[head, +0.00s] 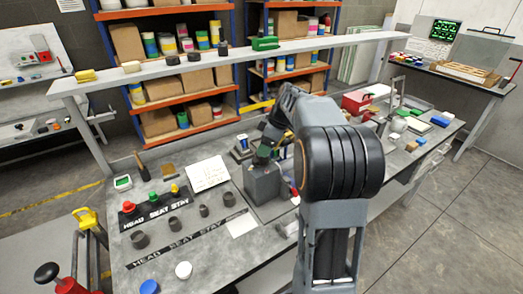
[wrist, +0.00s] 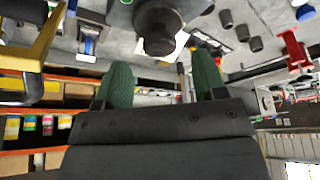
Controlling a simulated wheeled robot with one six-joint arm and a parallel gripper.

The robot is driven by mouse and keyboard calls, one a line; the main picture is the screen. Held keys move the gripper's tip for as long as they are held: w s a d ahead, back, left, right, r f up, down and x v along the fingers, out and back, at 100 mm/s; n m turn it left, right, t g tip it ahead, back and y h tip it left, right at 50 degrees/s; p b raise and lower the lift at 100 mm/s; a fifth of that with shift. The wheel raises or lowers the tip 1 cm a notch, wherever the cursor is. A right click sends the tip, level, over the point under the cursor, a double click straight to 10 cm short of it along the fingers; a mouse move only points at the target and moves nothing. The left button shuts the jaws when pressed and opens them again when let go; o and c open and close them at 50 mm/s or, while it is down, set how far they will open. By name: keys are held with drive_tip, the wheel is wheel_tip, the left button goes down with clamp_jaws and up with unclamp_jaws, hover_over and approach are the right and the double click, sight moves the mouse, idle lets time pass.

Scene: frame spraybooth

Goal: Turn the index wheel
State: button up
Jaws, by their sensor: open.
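A grey block (head: 262,186) stands on the bench, right of the white instruction sheet (head: 208,173). In the wrist view a dark round knob-like part (wrist: 160,30) shows at the top centre, on what looks like this block; I take it for the index wheel. My gripper (wrist: 164,78) is open, its two green fingers spread, with nothing seen held. The knob appears ahead of the fingertips and roughly centred between them; whether either finger touches it cannot be told. In the head view my gripper (head: 265,152) is at the block's top, and the arm partly hides the area.
Left of the block are several dark cylinders (head: 173,224) and red, green and yellow knobs (head: 153,199). White (head: 183,270) and blue (head: 149,287) round caps lie near the front edge. A raised shelf (head: 210,54) runs behind. A red box (head: 356,101) stands farther right.

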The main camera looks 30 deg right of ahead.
sight(261, 159)
drive_tip(key=shift+x, duration=1.6)
drive_tip(key=c, duration=0.9)
drive_tip(key=shift+f, duration=0.1)
drive_tip(key=shift+m, duration=0.4)
